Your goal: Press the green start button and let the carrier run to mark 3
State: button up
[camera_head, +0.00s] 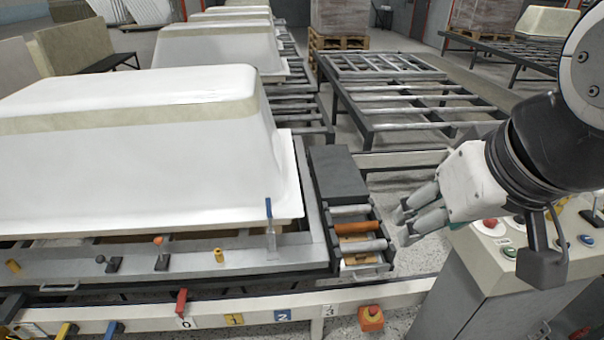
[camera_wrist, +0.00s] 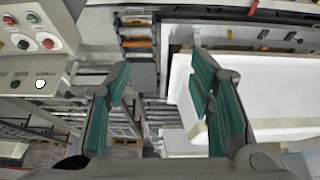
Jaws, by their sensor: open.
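The control box (camera_head: 500,285) stands at the right in the head view, with a green button (camera_head: 510,253) on its sloped top, partly beside my wrist. The carrier (camera_head: 215,262) is a grey frame bearing a large white bathtub shell (camera_head: 130,150). Number plates line the front rail, with mark 3 (camera_head: 329,310) at the right end. A red pointer (camera_head: 181,302) sits near the 0 plate. My gripper (camera_head: 402,226) is open and empty, left of the control box and apart from it. In the wrist view its fingers (camera_wrist: 160,68) are spread; the control box (camera_wrist: 40,40) shows upper left.
A red button (camera_head: 490,223) and a blue button (camera_head: 587,240) are also on the box. Roller conveyors (camera_head: 400,110) and more shells (camera_head: 220,45) stand behind.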

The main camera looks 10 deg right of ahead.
jog(key=shift+c, duration=0.3)
grip_shut()
dwell(1.1)
